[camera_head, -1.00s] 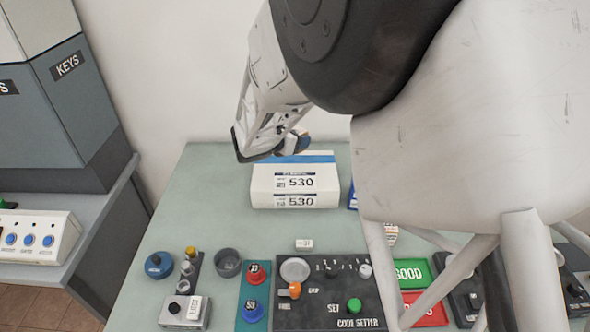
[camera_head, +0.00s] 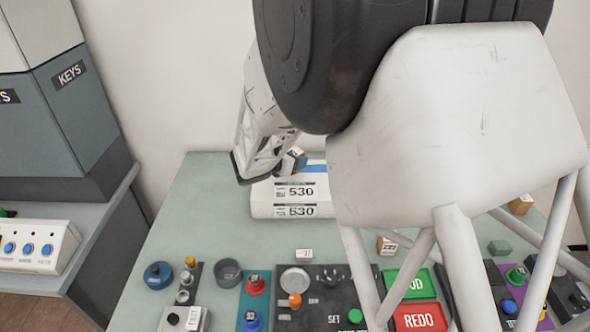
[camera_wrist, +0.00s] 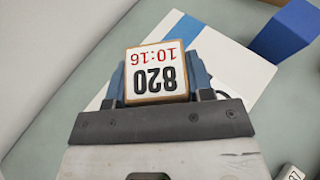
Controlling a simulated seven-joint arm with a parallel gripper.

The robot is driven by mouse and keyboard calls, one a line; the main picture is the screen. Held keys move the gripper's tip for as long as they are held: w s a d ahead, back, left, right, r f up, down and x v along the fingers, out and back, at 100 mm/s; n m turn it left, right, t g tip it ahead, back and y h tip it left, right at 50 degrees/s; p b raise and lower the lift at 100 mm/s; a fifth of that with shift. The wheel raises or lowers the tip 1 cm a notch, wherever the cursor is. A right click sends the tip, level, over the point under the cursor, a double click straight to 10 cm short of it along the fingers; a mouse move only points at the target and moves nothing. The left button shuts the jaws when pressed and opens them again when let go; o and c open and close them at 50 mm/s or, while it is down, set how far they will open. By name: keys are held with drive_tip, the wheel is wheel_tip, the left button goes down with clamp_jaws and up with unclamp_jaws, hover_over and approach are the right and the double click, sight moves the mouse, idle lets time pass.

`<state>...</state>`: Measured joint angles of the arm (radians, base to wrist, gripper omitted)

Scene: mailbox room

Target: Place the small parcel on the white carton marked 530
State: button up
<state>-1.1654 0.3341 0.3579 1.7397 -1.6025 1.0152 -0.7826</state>
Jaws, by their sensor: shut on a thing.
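The white carton marked 530 (camera_head: 301,200), with a blue stripe, lies on the grey-green table. It also shows in the wrist view (camera_wrist: 225,65). My gripper (camera_head: 292,160) is over the carton's back left part. In the wrist view my gripper (camera_wrist: 158,80) is shut on a small parcel (camera_wrist: 157,70), a cardboard-coloured cube with a white label reading 820 and 10:16. The parcel is partly visible in the head view (camera_head: 299,154). I cannot tell whether it touches the carton's top. My arm hides the carton's right end in the head view.
A blue box (camera_wrist: 285,32) stands beside the carton in the wrist view. In front are a grey cup (camera_head: 229,271), a control panel (camera_head: 318,300), and green and red (camera_head: 419,318) pads. A small cube (camera_head: 387,246) sits right of the carton. Table left of the carton is clear.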

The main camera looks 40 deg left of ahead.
drive_tip(key=shift+f, duration=2)
drive_tip(key=shift+f, duration=0.1)
drive_tip(key=o, duration=1)
drive_tip(key=shift+c, duration=0.2)
drive_tip(key=shift+s, duration=0.1)
drive_tip(key=v, duration=1.2)
